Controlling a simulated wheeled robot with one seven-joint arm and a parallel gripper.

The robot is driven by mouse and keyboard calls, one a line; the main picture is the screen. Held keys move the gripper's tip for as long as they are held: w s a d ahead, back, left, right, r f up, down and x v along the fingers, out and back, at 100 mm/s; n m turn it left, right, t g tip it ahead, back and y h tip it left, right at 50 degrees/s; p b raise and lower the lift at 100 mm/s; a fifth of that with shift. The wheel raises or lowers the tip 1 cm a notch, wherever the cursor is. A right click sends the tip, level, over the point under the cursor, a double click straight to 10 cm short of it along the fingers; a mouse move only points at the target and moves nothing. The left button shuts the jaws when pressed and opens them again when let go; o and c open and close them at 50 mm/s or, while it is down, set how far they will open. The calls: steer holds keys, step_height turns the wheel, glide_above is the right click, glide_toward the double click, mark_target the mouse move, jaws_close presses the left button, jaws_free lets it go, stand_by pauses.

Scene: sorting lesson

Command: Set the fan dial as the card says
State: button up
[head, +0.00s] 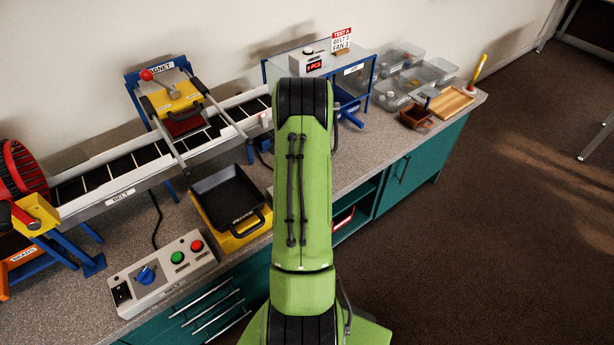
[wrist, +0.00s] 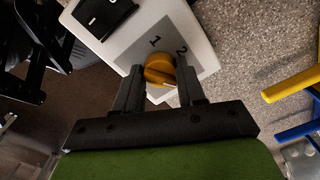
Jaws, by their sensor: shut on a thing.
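The fan dial (wrist: 160,70) is an orange-yellow knob on a pale panel (wrist: 198,42) in the wrist view. The numbers 1 and 2 show on the panel beyond it; any other marks are hidden by the dial and fingers. My gripper (wrist: 161,82) has a finger on each side of the dial and is shut on it. I cannot tell which number the dial points to. The card (head: 341,38) stands at the back in the head view, with TEST A, a BELT line and a line that looks like FAN 3. My arm hides the dial and gripper there.
A belt control box (head: 163,270) with a blue dial and green and red buttons stands at front left. A black tray (head: 228,197) sits beside the conveyor (head: 108,183).

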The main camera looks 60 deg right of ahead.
steer(key=shift+m, duration=0.3)
steer(key=o, duration=1.1)
steer(key=shift+c, duration=0.2)
step_height(320, 180, up, 16)
steer(key=p, duration=0.3)
steer(key=shift+p, duration=0.4)
steer(key=shift+f, duration=0.2)
